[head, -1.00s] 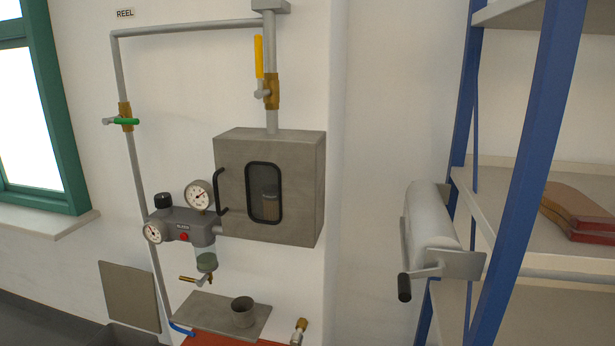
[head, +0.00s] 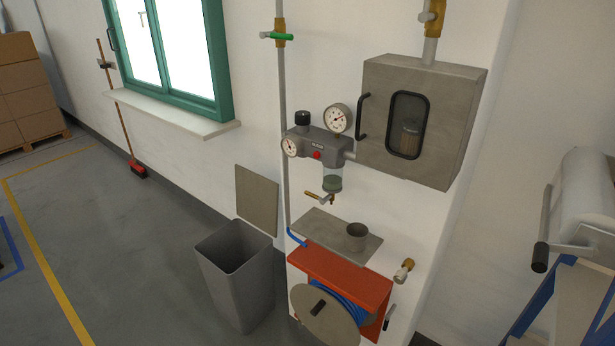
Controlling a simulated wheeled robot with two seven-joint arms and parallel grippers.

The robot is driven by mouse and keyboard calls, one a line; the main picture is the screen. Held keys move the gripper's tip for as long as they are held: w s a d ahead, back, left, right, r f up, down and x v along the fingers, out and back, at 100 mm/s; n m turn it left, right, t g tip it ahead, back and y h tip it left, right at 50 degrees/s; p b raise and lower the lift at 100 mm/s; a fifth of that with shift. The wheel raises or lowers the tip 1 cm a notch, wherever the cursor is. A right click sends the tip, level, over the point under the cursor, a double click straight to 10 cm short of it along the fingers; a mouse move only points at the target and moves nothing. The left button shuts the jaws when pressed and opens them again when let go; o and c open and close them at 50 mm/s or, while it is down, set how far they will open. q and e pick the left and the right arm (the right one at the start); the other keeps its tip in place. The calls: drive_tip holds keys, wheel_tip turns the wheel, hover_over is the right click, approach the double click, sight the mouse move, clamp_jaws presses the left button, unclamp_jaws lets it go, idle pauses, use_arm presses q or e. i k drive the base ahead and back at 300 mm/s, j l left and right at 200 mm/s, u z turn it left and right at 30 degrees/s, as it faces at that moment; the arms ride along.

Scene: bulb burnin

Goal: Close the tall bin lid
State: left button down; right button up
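A tall grey bin (head: 237,285) stands on the floor against the wall, left of the red hose reel. Its mouth is open and the inside looks empty. Its flat grey lid (head: 257,200) stands raised, close to upright, at the bin's back edge next to the wall. Neither of my grippers shows in the head view.
The red hose reel (head: 345,275) with blue hose stands right of the bin, under a small shelf (head: 325,233) with a metal cup (head: 356,237). A drain valve (head: 322,197) hangs above. The floor (head: 130,255) left of the bin is clear. A broom (head: 128,130) leans by the window.

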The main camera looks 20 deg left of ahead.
sight(256, 196)
drive_tip(key=u, duration=1.25)
drive_tip(key=i+j+z, duration=0.25)
drive_tip(key=i+j, duration=0.4)
drive_tip(key=i+j+z, duration=0.25)
drive_tip(key=i+j, duration=0.4)
drive_tip(key=j, duration=0.15)
